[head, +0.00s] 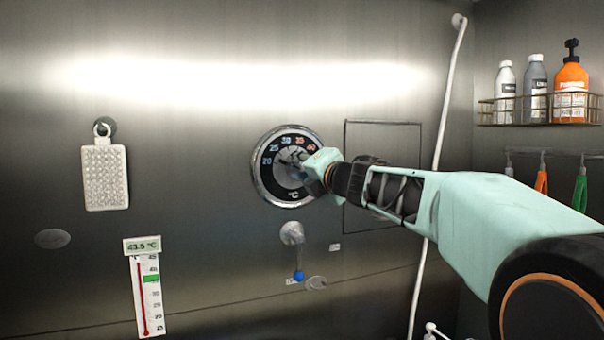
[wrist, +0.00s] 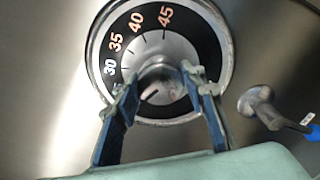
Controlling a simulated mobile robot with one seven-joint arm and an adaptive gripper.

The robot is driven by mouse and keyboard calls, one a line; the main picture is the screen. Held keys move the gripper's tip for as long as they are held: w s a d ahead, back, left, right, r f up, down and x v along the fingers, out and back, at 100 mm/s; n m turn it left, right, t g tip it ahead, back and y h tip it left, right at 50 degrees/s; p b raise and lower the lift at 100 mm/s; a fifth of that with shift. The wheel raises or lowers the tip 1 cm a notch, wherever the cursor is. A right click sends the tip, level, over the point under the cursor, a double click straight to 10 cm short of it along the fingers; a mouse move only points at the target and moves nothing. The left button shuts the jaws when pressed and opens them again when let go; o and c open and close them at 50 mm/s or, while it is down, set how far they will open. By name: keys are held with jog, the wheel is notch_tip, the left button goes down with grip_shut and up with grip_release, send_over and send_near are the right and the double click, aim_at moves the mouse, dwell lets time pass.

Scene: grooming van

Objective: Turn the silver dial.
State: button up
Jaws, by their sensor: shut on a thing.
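The silver dial (head: 287,178) is a round knob at the centre of a black ring with a °C scale on the steel wall. In the wrist view the dial (wrist: 157,84) sits between the two fingers, with scale numbers 30 to 45 showing around it. My gripper (head: 304,170) reaches it from the right. In the wrist view my gripper (wrist: 160,76) has one finger on each side of the knob and is shut on it. A light line marks the knob's face; the fingers hide part of the lower scale.
A thermometer (head: 146,295) at lower left reads about 43.5 °C, with a green band on its scale. A lever with a blue tip (head: 298,276) hangs below the dial. A white hose (head: 437,150) runs down the wall on the right. A bottle rack (head: 538,110) is at upper right.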

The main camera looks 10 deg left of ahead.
jog(key=shift+n, duration=1.2)
jog(key=o, duration=1.2)
jog(key=shift+c, duration=0.2)
jog(key=v, duration=0.7)
jog(key=shift+s+d, duration=0.15)
jog(key=shift+s, duration=0.1)
